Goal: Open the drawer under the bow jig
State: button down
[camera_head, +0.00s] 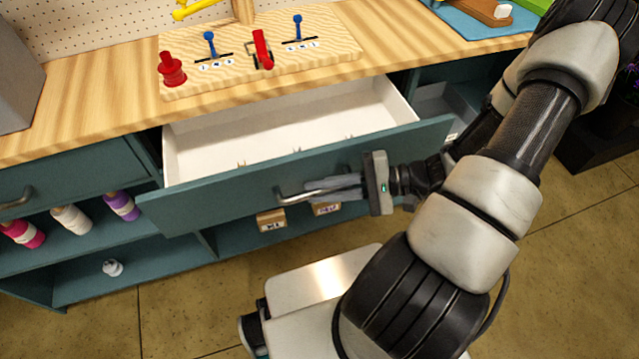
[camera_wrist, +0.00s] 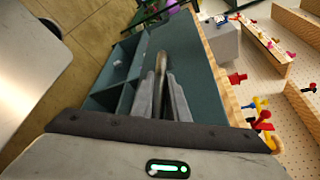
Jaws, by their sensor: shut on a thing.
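The drawer (camera_head: 220,192) under the bow jig (camera_head: 340,48) has a teal front and a white inside, and it stands well out from the counter. The inside looks empty apart from small dark marks. My gripper (camera_head: 310,189) is at the middle of the drawer front, shut on the bar handle (camera_head: 287,197). In the wrist view the two grey fingers (camera_wrist: 165,95) lie on either side of the metal handle (camera_wrist: 161,65), and the teal drawer front shows behind. The jig is a wooden board with blue levers, a red clamp and a red knob.
A closed drawer (camera_head: 60,190) with its own handle is at the left. Below it, a shelf holds pink, white and purple spools (camera_head: 122,205). Small boxes (camera_head: 271,219) sit under the open drawer. A black planter (camera_head: 600,145) stands on the floor at right.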

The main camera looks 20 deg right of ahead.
jog(key=c, duration=1.7)
grip_release()
jog(key=p+v, duration=0.1)
jog(key=v, duration=1.6)
jog(key=shift+s+d+p, duration=0.15)
jog(key=shift+d+p, duration=0.1)
jog(key=shift+p, duration=0.05)
jog(key=shift+r, duration=0.1)
